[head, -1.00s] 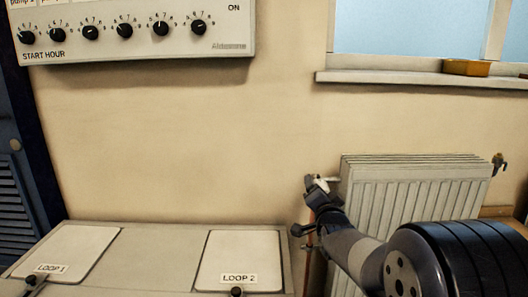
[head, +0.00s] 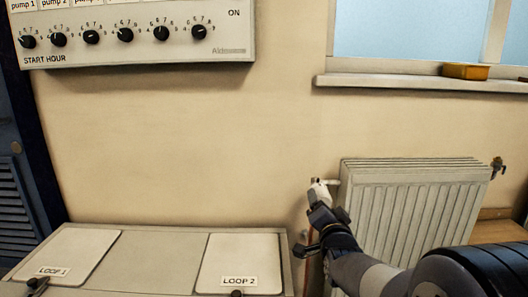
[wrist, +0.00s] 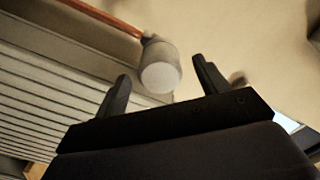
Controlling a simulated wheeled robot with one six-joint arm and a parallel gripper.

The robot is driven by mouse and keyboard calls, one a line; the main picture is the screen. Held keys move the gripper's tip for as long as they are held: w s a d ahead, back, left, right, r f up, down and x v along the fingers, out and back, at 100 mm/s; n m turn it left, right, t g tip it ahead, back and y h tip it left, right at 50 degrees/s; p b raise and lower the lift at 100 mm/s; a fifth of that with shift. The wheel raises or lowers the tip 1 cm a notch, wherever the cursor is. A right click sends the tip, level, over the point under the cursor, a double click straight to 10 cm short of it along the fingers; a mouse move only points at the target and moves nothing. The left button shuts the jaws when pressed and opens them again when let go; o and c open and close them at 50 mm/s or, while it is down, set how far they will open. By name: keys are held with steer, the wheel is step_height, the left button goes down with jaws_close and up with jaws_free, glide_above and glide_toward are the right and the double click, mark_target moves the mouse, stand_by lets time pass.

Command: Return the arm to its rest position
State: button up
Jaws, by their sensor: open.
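My gripper (head: 316,226) is at the left end of the radiator, in the lower right of the head view. In the wrist view its two dark fingers (wrist: 161,78) stand apart, with nothing clamped between them. A white, round-ended radiator valve (wrist: 160,68) on a copper pipe shows just beyond and between the fingertips. In the head view the valve (head: 319,190) shows just above the gripper. I cannot tell whether a finger touches it.
The white radiator (head: 410,215) stands close on the right below a window sill (head: 400,82). A low cabinet (head: 150,245) with LOOP 1 and LOOP 2 lids is at the lower left. A control panel (head: 135,50) hangs above it. The wall between is clear.

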steer(key=w+b, duration=0.1)
steer(key=w, duration=0.5)
steer(key=shift+f, duration=0.15)
steer(key=shift+w+r+n+p, duration=0.15)
steer(key=shift+r+n+p, duration=0.05)
steer(key=shift+n+p, duration=0.15)
steer(key=n+p, duration=0.3)
steer(key=n, duration=0.1)
steer(key=shift+n, duration=0.35)
steer(key=n+p, duration=0.3)
steer(key=n, duration=0.1)
steer(key=shift+d+r+p, duration=0.1)
steer(key=shift+p, duration=0.25)
steer(key=n+p, duration=0.5)
steer(key=shift+p, duration=0.4)
steer(key=shift+n+p, duration=1.15)
steer(key=shift+n, duration=0.05)
steer(key=shift+n+p, duration=0.55)
steer(key=shift+n, duration=0.05)
steer(key=shift+f, duration=0.2)
